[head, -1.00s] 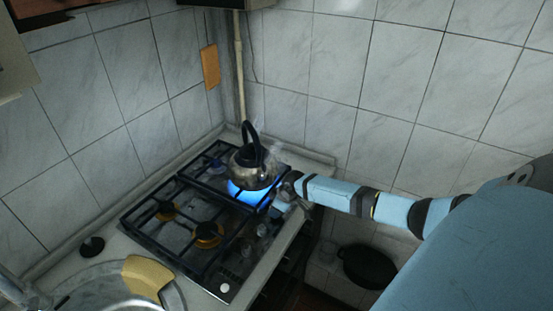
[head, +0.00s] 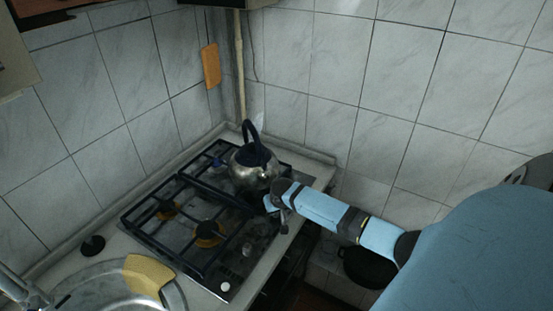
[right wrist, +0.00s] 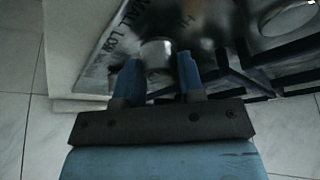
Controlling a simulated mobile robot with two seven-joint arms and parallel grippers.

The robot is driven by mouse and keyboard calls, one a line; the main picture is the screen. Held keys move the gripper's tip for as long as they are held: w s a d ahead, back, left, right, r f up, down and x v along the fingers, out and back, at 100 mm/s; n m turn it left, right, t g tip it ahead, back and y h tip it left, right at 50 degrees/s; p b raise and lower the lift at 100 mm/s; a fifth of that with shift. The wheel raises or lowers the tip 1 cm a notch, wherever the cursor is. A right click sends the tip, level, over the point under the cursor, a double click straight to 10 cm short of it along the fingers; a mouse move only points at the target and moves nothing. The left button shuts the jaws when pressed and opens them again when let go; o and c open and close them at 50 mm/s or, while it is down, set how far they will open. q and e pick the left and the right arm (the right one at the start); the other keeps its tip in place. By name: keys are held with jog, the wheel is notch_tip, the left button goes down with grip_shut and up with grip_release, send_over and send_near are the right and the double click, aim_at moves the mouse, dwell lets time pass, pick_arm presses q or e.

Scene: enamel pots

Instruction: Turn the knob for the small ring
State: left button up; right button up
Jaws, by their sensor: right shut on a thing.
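The gas hob (head: 180,240) stands in the counter corner, with knobs along its right-hand strip. A steel kettle (head: 253,172) with a dark handle sits on a ring at the far right of the hob; no flame shows beneath it. My right gripper (head: 275,207) is at the hob's right edge beside the kettle. In the right wrist view, its blue fingers (right wrist: 160,80) are either side of a round metal knob (right wrist: 157,54), shut on it. The head view does not clearly show this knob behind the gripper. My left gripper is out of view.
Black grates cover two brass-coloured burners (head: 208,234) on the nearer hob. A sink (head: 85,290) with a yellow cloth or sponge (head: 148,274) lies at the lower left. A black pan (head: 365,268) is low behind my right arm. Tiled walls close in the corner.

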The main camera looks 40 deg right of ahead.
jog(key=shift+m, duration=0.6)
jog(key=o, duration=0.9)
jog(key=b+v, duration=0.1)
jog(key=v, duration=1.2)
jog(key=shift+a+r, duration=0.3)
jog(key=shift+r, duration=0.05)
